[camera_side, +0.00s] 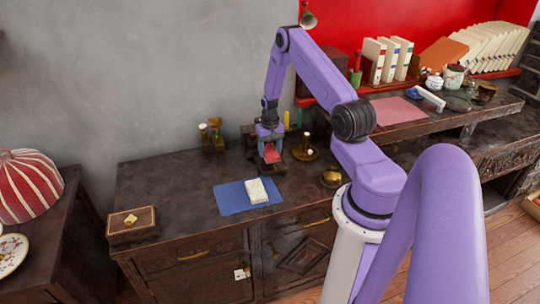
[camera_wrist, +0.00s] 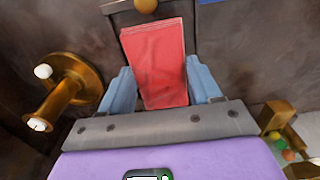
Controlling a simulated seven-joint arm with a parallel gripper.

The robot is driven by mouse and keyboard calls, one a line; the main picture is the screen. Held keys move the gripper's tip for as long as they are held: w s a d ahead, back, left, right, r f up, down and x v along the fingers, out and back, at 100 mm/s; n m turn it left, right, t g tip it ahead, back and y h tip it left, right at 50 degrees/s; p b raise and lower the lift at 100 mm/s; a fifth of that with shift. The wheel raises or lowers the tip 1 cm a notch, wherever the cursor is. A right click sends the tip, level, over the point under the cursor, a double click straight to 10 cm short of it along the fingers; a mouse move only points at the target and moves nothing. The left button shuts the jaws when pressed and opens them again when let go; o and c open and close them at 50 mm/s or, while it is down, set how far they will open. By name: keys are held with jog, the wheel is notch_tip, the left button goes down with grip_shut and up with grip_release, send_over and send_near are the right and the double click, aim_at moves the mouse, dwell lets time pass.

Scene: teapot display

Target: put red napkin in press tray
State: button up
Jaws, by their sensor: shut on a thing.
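The red napkin (camera_side: 271,156) is a flat, folded red piece. My gripper (camera_side: 270,150) points down over the back of the dark cabinet top and is shut on it. In the wrist view the napkin (camera_wrist: 154,55) sticks out between the two blue-grey fingers of my gripper (camera_wrist: 158,72). A dark wooden press (camera_side: 248,132) stands right behind my gripper in the side view, mostly hidden by it. Its tray cannot be made out clearly, and I cannot tell whether the napkin touches it.
A brass candlestick (camera_side: 305,153) stands close to the right of my gripper. A brass piece (camera_side: 211,140) stands to the left. In front lie a blue cloth (camera_side: 230,202) with a white folded napkin (camera_side: 257,190) and a small brass bowl (camera_side: 331,178). A wooden box (camera_side: 131,231) sits front left.

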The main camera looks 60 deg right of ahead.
aim_at(270, 152)
jog(key=shift+f, duration=1.45)
jog(key=shift+f, duration=0.2)
jog(key=o, duration=0.8)
jog(key=shift+c, duration=0.2)
